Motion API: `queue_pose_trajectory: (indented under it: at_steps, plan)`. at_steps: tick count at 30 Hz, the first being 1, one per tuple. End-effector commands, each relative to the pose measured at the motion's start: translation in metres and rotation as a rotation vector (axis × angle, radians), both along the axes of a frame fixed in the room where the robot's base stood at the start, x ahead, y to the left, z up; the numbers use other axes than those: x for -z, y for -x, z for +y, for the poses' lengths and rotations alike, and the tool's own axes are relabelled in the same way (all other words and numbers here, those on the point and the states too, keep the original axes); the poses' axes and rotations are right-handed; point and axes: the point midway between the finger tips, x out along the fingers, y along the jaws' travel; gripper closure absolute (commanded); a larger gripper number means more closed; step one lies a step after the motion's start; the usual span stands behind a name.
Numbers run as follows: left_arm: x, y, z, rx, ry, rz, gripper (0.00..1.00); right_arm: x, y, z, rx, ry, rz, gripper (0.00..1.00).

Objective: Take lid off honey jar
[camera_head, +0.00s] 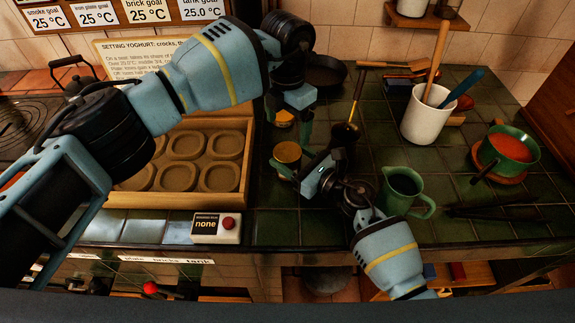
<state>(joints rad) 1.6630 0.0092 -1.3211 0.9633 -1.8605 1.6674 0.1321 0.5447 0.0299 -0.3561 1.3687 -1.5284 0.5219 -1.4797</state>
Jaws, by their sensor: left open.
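A small jar with a tan-gold top (287,153), which looks like the honey jar, stands on the green tiles right of the mould tray. A second small yellowish round piece (283,118) shows just behind it; I cannot tell whether it is the lid. My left gripper (290,122) is open and points down behind the jar, its fingers around or just above the yellowish piece. My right gripper (298,164) reaches in from the lower right with its fingers at the jar, one crossing its front low down. I cannot tell whether they grip it.
A wooden tray (180,199) with round hollows lies left. A button box (216,229) stands at the front edge. A green jug (402,190) is close to my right wrist. A white crock (425,118) with utensils and a green pan (508,150) stand right. A ladle (346,130) lies behind.

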Motion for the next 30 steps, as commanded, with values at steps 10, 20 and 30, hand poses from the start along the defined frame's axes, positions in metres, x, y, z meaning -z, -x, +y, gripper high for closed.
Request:
queue_pose_trajectory:
  at_steps: [10, 20, 30]
  plan:
    - [0.0000, 0.0000, 0.0000, 0.002, 0.000, 0.000, 0.17, 0.0002, 0.0001, -0.0003, 0.000, 0.000, 0.000, 0.89]
    - [-0.0007, 0.0001, -0.0010, 0.280, -0.001, -0.001, 0.17, 0.0003, 0.0001, -0.0003, 0.000, 0.001, 0.001, 1.00]
    - [-0.0009, 0.0007, -0.0025, 0.851, -0.001, -0.002, 0.17, 0.0004, 0.0001, -0.0004, 0.000, 0.001, 0.001, 1.00]
